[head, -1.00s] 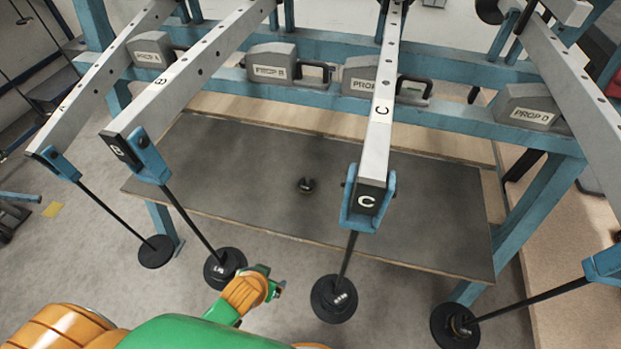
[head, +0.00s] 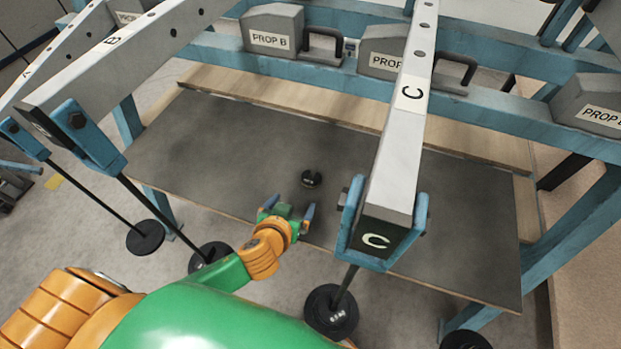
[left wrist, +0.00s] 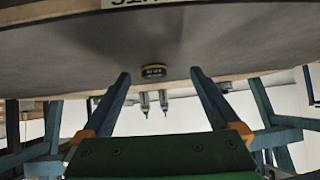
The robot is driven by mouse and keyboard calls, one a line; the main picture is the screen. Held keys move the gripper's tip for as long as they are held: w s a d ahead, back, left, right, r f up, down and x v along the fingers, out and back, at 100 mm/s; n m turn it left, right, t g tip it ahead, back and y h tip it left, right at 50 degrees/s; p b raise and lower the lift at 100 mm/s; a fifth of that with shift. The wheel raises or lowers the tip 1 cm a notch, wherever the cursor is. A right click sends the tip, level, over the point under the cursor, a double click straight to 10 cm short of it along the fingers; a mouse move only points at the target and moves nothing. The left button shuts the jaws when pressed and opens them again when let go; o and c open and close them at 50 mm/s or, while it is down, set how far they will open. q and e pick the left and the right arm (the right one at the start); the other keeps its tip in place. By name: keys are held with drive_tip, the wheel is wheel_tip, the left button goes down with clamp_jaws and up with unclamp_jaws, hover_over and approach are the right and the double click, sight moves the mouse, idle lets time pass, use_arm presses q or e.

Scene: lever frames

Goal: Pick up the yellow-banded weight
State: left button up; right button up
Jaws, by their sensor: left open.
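A small dark weight (head: 311,179) with a knob on top stands alone on the dark grey table board. In the left wrist view the weight (left wrist: 154,71) shows a thin yellow band and a small label, and it appears between the fingertips but farther off. My left gripper (head: 289,208) is open and empty, just in front of the weight at the board's near edge, apart from it. Its two fingers also show spread in the left wrist view (left wrist: 160,76). My right gripper is not seen.
Beam C (head: 398,150) with its blue end bracket (head: 350,230) juts out close to the right of the weight. Beam B (head: 110,60) is to the left. Round weights hang on rods (head: 331,310) below. The board (head: 220,150) around the weight is clear.

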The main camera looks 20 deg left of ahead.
sight(309, 181)
use_arm(q)
drive_tip(key=shift+w+d+r+t+h, duration=0.15)
drive_tip(key=shift+w+t+h, duration=0.4)
drive_tip(key=shift+w, duration=0.7)
drive_tip(key=shift+w+d+m+t, duration=0.1)
drive_tip(key=shift+w+m+t, duration=0.15)
drive_tip(key=shift+w+m, duration=0.1)
drive_tip(key=b+x, duration=0.2)
drive_tip(key=x, duration=0.4)
drive_tip(key=shift+w+d, duration=0.1)
drive_tip(key=shift+w, duration=0.5)
drive_tip(key=shift+c, duration=0.3)
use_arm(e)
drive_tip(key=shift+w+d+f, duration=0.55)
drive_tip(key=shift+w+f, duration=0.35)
